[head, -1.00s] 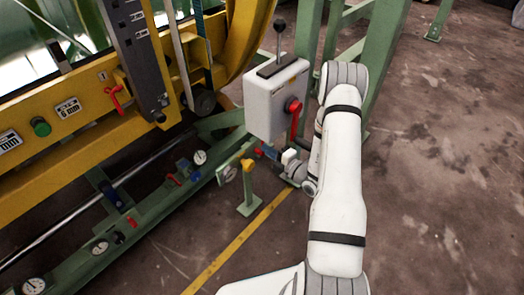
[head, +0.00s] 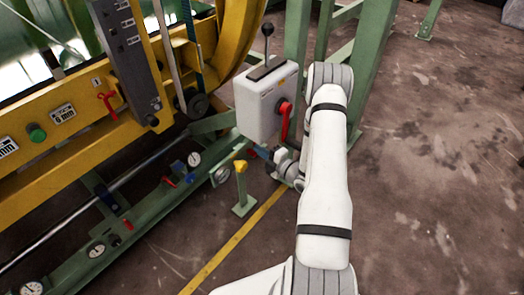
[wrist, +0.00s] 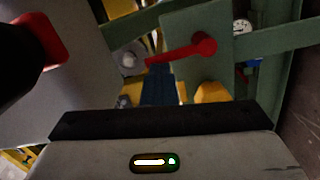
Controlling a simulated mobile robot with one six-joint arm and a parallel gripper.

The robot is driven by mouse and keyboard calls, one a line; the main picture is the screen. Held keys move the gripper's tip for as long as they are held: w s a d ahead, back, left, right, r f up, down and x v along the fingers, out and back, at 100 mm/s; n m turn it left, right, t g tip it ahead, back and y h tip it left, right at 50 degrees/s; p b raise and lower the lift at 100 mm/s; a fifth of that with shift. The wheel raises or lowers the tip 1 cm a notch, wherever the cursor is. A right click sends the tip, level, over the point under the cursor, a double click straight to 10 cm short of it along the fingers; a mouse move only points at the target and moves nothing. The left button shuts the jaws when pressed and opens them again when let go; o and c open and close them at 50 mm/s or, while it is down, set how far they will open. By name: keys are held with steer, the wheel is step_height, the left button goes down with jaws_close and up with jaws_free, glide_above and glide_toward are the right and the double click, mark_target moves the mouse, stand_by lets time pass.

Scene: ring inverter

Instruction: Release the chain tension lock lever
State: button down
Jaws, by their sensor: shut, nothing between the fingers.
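A red lever (wrist: 180,48) with a round hub sits on a green plate in the wrist view, pointing left and slightly down. In the head view, a small red part (head: 251,154) just left of my gripper seems to be this lever. My gripper (wrist: 160,84) is shut and empty; its narrow blue-black fingers are just below the lever's free end in the wrist view. Whether they touch is unclear. In the head view my gripper (head: 263,153) is low beside the grey control box, partly hidden by the box and my wrist.
The grey control box (head: 262,105) carries a larger red handle (head: 286,120) and a black-knobbed stick (head: 267,31). A yellow-topped green post (head: 240,180) stands close to my gripper. The yellow frame (head: 80,130) is left; open floor (head: 430,150) lies right.

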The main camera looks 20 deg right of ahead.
steer(key=shift+w+a+r, duration=0.2)
steer(key=shift+w, duration=0.1)
steer(key=s+d+p, duration=0.2)
steer(key=s+p, duration=0.1)
steer(key=s, duration=0.9)
steer(key=shift+f, duration=0.25)
steer(key=n+p, duration=0.1)
steer(key=p, duration=0.2)
steer(key=a+n+p, duration=0.1)
steer(key=p, duration=0.2)
steer(key=shift+a+f+p, duration=0.2)
steer(key=shift+f+p, duration=0.05)
steer(key=shift+p, duration=0.1)
